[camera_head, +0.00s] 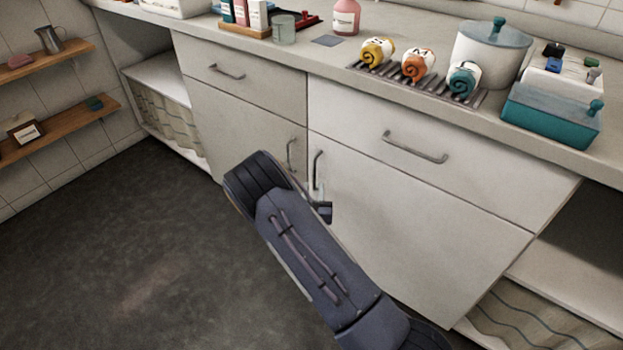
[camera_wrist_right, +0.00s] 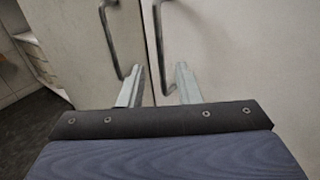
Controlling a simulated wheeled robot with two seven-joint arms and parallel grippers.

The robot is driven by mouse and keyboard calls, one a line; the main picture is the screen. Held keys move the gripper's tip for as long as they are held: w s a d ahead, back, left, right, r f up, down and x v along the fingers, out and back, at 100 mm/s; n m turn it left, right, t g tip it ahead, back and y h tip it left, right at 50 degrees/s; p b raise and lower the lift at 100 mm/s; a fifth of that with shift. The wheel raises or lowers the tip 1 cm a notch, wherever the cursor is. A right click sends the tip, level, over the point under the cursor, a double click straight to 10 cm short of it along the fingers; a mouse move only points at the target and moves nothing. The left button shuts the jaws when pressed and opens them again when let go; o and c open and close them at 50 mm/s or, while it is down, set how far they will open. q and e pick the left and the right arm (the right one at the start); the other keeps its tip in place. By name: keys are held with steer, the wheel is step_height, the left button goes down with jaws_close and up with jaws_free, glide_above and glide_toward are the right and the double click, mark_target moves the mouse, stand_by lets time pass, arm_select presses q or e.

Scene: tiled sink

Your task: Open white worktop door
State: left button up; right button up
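The white worktop cabinet has two lower doors, and both look closed. The right door (camera_head: 405,220) has a dark upright bar handle (camera_head: 317,168) near its left edge. The left door (camera_head: 240,130) has a similar handle (camera_head: 291,155) close beside it. My right gripper (camera_head: 320,190) is in front of the right door at its handle. In the right wrist view its two fingers (camera_wrist_right: 160,86) stand apart, with the right door's handle (camera_wrist_right: 158,45) seen between them. I cannot tell whether they touch it. My left gripper is not in view.
Two drawers with bar handles (camera_head: 415,150) (camera_head: 228,73) are above the doors. The worktop holds rolled towels (camera_head: 418,64), a white pot (camera_head: 490,52) and a teal box (camera_head: 550,115). Open shelves flank the cabinet. The dark floor (camera_head: 130,250) to the left is clear.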

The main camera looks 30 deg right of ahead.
mark_target(315, 175)
steer(key=b+x, duration=0.1)
steer(key=x, duration=0.4)
steer(key=shift+w+d, duration=0.15)
jaws_close()
